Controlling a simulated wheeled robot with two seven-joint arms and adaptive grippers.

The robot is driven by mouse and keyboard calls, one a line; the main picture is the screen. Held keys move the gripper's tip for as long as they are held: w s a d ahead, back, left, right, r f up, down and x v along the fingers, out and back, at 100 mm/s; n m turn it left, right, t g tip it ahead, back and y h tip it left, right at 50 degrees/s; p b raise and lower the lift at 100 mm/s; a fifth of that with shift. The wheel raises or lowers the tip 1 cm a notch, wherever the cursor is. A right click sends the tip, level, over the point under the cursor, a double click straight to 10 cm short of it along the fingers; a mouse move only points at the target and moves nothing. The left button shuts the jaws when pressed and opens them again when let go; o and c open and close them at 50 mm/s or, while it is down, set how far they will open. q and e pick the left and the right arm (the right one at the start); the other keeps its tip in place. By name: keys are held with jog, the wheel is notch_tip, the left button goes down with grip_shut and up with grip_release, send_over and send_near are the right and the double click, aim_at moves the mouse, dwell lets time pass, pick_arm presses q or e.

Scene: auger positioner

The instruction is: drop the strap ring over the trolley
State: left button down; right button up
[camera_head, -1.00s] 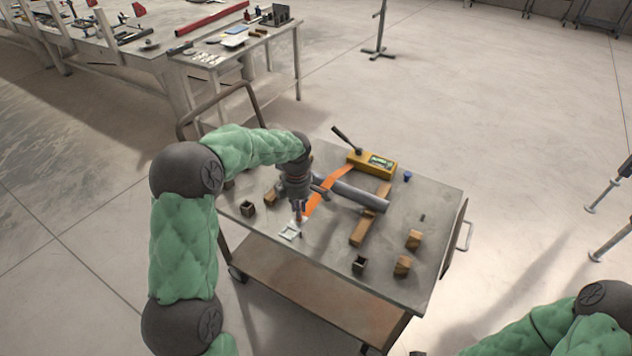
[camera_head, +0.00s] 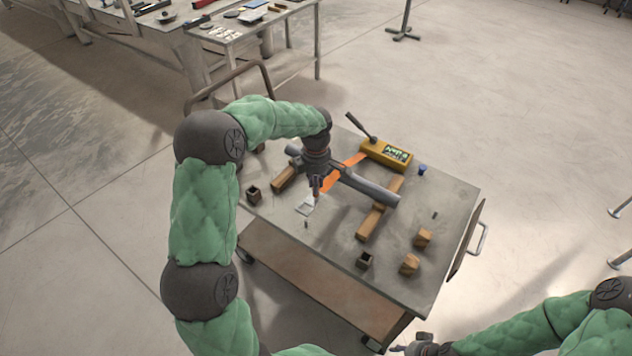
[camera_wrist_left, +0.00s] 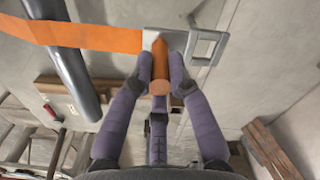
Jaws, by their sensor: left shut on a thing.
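The orange strap (camera_head: 332,184) runs from a yellow lever tool (camera_head: 386,153) across the grey pipe (camera_head: 368,187). Its metal strap ring (camera_head: 305,208) is at the strap's near end, above the trolley (camera_head: 400,262) top; I cannot tell its height. My left gripper (camera_head: 315,198) is shut on an orange-brown round grip (camera_wrist_left: 160,80) at the ring. In the left wrist view the ring's open frame (camera_wrist_left: 207,46) extends to the right of the fingers. A small upright pin (camera_head: 306,224) shows just in front of the ring. My right gripper (camera_head: 425,346) is low at the bottom edge, its fingers unclear.
The pipe lies on wooden bars (camera_head: 370,222). Small wood blocks (camera_head: 423,238), dark square sockets (camera_head: 364,261) and a blue knob (camera_head: 422,169) stand on the trolley top. A workbench (camera_head: 250,28) stands behind.

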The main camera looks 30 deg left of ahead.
pick_arm(q)
jog(key=shift+f+b, duration=1.45)
jog(key=shift+f, duration=1.2)
jog(key=shift+f+b, duration=1.5)
jog(key=shift+f, duration=1.05)
jog(key=c, duration=1.1)
grip_release()
jog(key=shift+r, duration=0.1)
notch_tip(320, 180, up, 12)
jog(key=shift+f, duration=0.1)
